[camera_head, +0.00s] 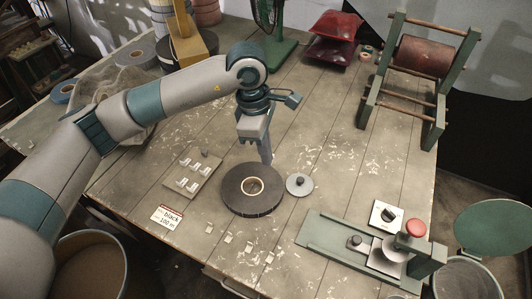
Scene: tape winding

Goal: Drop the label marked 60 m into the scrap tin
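A white label (167,217) lies near the table's front left edge; its print reads "black" and "100 m". I see no label that reads 60 m. My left gripper (266,158) points down just behind a black tape roll (235,195) with a pale core; its fingers overlap in this view, so their opening is unclear. An open round bin (72,245) stands on the floor at lower left, and another (467,278) with a green round lid (492,228) stands at lower right. I cannot tell which is the scrap tin. My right gripper is out of view.
A board with small white clips (185,178) lies left of the roll, and a grey knobbed disc (299,185) right of it. A green fixture (325,232) with a red knob is at front right. A winding stand (425,62) is at back right.

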